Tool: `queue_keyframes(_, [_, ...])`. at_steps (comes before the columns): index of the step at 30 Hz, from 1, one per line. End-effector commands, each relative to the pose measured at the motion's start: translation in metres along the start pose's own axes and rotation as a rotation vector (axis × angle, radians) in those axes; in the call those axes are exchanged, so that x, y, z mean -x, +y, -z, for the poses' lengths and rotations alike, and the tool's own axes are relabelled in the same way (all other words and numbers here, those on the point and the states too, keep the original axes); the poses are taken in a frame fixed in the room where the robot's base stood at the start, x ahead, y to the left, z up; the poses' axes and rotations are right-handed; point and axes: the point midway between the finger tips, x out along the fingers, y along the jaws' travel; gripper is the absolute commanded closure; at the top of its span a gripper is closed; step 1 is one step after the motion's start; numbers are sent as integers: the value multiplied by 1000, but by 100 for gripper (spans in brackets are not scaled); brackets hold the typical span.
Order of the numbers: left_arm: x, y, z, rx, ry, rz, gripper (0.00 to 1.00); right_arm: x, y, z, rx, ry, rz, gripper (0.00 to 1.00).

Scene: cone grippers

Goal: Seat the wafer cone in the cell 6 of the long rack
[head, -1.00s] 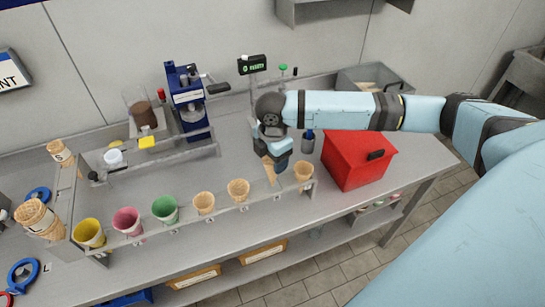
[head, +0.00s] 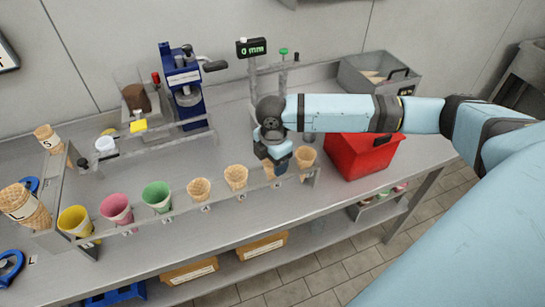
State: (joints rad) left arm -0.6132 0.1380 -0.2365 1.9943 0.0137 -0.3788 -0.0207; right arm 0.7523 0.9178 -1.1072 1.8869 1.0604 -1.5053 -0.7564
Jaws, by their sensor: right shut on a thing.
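The long rack (head: 180,209) runs along the front of the counter with numbered cells. From the left it holds a yellow cone (head: 75,220), a pink cone (head: 117,208), a green cone (head: 157,196) and two tan wafer cones, the second (head: 236,177) by label 5. Another wafer cone (head: 305,157) stands at the right end. My right gripper (head: 275,163) is shut on a wafer cone (head: 268,170), between these last two cones, over the cell 6 area. The gripper hides most of that cone, so I cannot tell whether it sits in the cell. My left gripper is not in view.
A red box (head: 357,157) stands close right of the rack's end. A blue machine (head: 184,85) and a display post (head: 252,70) stand behind. A grey bin (head: 380,72) is at the back right. Larger wafer cones (head: 25,205) stand at the left.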

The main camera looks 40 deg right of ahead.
Motion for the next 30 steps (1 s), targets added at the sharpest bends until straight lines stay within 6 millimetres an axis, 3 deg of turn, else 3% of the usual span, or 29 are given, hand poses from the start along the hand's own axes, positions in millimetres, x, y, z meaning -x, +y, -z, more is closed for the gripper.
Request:
queue_keyframes(13, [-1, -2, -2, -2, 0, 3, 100, -9, 0, 0, 1, 1, 0, 49])
queue_keyframes(15, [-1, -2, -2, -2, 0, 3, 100, -9, 0, 0, 1, 1, 0, 28])
queue_keyframes(18, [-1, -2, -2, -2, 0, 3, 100, -9, 0, 0, 0, 1, 0, 10])
queue_keyframes(26, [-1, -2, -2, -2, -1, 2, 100, -8, 0, 0, 0, 1, 0, 10])
queue_keyframes(30, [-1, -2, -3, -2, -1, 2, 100, 2, 1, 0, 0, 0, -2, 10])
